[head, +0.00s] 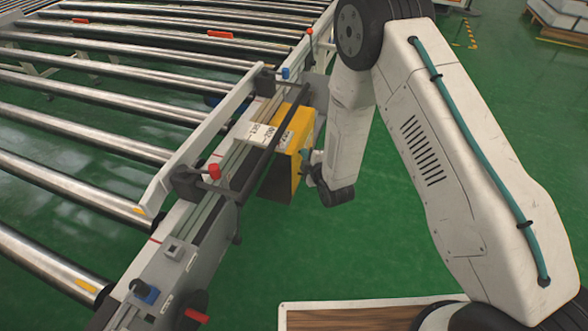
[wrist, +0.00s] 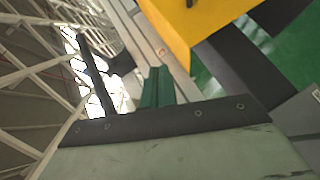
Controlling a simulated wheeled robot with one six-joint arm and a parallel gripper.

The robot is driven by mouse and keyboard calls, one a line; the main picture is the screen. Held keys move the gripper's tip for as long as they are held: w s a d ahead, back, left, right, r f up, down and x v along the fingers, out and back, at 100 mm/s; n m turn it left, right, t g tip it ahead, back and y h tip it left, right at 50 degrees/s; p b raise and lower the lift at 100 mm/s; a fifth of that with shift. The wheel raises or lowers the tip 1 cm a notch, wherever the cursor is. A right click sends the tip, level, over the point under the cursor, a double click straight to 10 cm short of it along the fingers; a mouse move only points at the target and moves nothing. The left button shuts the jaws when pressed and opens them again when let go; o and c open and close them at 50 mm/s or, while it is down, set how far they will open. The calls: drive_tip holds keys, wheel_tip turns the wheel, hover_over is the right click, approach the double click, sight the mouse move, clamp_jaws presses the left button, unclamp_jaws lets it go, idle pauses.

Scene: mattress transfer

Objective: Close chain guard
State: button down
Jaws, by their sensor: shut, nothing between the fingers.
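The yellow chain guard (head: 301,140) is on the near side of the conveyor rail in the head view. Its labelled upper part lies beside a long dark bar, and its yellow face drops down toward the floor. In the wrist view the guard is a yellow panel (wrist: 205,20) at the top. My gripper (head: 308,166) is beside the guard's right side, low down, with my wrist link behind it. In the wrist view my green fingers (wrist: 158,86) are together with nothing between them, below and left of the yellow panel. I cannot tell whether they touch the guard.
The roller conveyor (head: 75,85) fills the left. Its side rail (head: 165,235) carries a red knob (head: 214,171), a blue knob (head: 285,73) and brackets around the guard. Green floor (head: 385,235) is clear to the right. A wood-topped surface (head: 350,316) is at the bottom.

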drive_tip(key=s+a+f+n+t+y, duration=0.1)
drive_tip(key=s+f+n+t+y, duration=0.2)
drive_tip(key=s+f, duration=0.65)
drive_tip(key=n, duration=0.1)
hover_over(294, 168)
drive_tip(key=s, duration=0.5)
drive_tip(key=shift+s+a+f+g, duration=0.15)
drive_tip(key=shift+f+g, duration=0.15)
drive_tip(key=shift+f, duration=0.15)
